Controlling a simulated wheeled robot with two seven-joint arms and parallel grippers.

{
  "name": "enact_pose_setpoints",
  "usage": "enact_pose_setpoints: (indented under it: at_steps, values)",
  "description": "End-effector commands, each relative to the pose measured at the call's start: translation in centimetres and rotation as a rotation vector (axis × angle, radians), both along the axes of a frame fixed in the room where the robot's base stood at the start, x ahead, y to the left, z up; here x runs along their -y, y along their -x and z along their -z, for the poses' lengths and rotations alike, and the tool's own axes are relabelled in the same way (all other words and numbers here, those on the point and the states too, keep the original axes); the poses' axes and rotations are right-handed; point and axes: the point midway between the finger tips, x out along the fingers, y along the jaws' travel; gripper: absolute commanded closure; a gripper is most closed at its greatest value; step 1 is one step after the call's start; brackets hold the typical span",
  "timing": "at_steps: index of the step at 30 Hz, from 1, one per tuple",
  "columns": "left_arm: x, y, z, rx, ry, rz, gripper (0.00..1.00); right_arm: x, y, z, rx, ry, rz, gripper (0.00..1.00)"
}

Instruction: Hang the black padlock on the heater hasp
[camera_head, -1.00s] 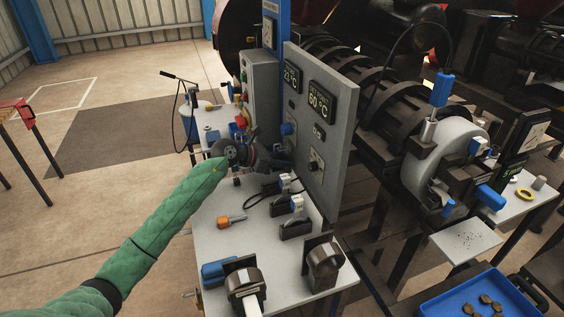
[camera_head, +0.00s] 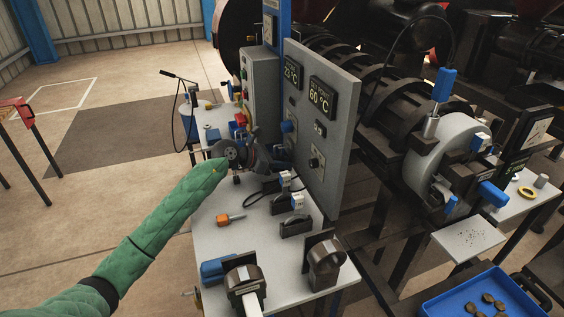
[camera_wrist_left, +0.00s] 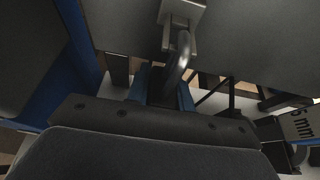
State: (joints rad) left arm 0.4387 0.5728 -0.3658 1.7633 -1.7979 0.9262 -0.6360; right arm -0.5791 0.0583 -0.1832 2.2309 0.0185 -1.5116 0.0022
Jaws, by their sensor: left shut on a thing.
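My left gripper (camera_head: 288,158) is close to the front face of the grey heater panel (camera_head: 334,150), above the bench. In the left wrist view its blue fingertips (camera_wrist_left: 166,94) are shut on the black padlock (camera_wrist_left: 162,88), whose body is mostly hidden between them. The padlock's bright curved shackle (camera_wrist_left: 179,58) rises above the fingers. It reaches up to the metal heater hasp (camera_wrist_left: 183,12) at the top of that view. The shackle and hasp overlap there; I cannot tell whether the shackle passes through. The padlock and hasp are not clear in the head view. My right gripper is not in view.
The white bench (camera_head: 258,243) holds an orange-handled tool (camera_head: 229,219), small black stands (camera_head: 295,226) and two dark rollers (camera_head: 325,262) at its front. A blue tray (camera_head: 458,302) with brown pieces is at the lower right. Machinery stands behind the panel.

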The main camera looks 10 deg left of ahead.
Motion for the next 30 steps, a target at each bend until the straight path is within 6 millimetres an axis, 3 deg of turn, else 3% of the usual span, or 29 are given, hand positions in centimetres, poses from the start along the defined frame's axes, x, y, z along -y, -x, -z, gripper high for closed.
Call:
enact_pose_setpoints:
  at_steps: [26,27,30]
  values:
    - [0.07,-0.04,0.16,-0.001,0.001,0.001,1.00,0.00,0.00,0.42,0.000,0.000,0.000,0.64]
    - [0.07,-0.04,0.16,-0.001,0.001,0.001,0.74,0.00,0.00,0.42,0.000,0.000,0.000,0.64]
    - [0.07,-0.03,0.16,-0.001,0.001,0.001,0.54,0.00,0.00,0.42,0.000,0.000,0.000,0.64]
